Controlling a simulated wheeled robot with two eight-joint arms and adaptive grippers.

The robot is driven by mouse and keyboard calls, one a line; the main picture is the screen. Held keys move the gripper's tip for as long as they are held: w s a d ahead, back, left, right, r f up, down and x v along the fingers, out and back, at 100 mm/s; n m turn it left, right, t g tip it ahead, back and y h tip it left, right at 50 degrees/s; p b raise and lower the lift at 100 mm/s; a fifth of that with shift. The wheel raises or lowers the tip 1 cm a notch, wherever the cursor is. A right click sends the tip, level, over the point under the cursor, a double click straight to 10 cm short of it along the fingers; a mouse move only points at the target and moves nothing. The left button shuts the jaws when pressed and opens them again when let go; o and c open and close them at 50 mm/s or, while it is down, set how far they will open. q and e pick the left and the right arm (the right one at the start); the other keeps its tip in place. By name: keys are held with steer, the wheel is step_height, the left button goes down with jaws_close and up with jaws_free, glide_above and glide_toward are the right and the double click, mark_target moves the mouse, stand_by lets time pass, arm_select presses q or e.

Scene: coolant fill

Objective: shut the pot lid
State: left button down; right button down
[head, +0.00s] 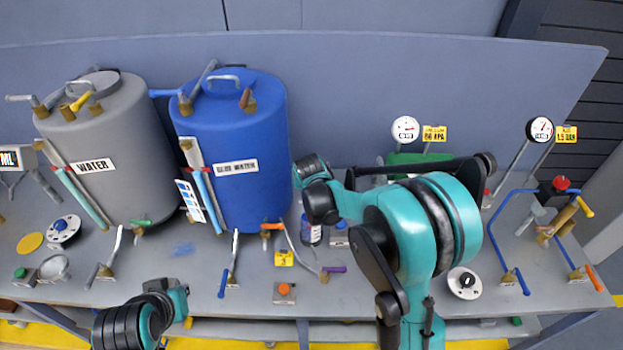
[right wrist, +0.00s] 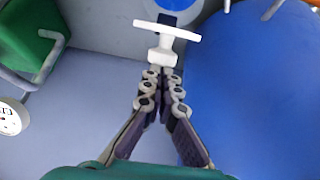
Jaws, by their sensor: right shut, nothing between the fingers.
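I cannot tell for sure which thing is the pot. In the right wrist view a white T-shaped piece (right wrist: 166,35) lies just beyond my right gripper (right wrist: 163,76), with a blue round thing (right wrist: 166,4) behind it, cut by the top edge. My right gripper is shut and empty, its tips at the stem of the white piece; contact is unclear. In the head view my right arm hides its fingers. Of my left arm only links show at the lower left; its gripper is out of view.
The blue tank (head: 230,120) and grey water tank (head: 100,150) stand at the back left. A green box (right wrist: 28,38) shows left of my fingers. A small dark bottle (head: 311,232), valves and gauges crowd the bench (head: 190,275). My right arm covers its middle right.

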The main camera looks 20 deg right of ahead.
steer(key=s+f+t+b, duration=0.1)
steer(key=t+b, duration=0.1)
steer(key=b, duration=0.1)
steer(key=s+a+f+t+h+b, duration=0.1)
steer(key=s+t+b, duration=0.1)
steer(key=b, duration=0.1)
steer(key=s+f+t+b, duration=0.1)
steer(key=s+b, duration=0.1)
steer(key=b, duration=0.1)
steer(key=shift+s+a+f+t+h, duration=0.1)
steer(key=shift+a+f+t+h, duration=0.2)
steer(key=shift+t, duration=0.1)
steer(key=shift+s+a+f+b, duration=0.15)
steer(key=shift+s+f+b, duration=0.6)
steer(key=shift+b, duration=0.5)
steer(key=shift+s, duration=0.15)
steer(key=shift+f, duration=0.15)
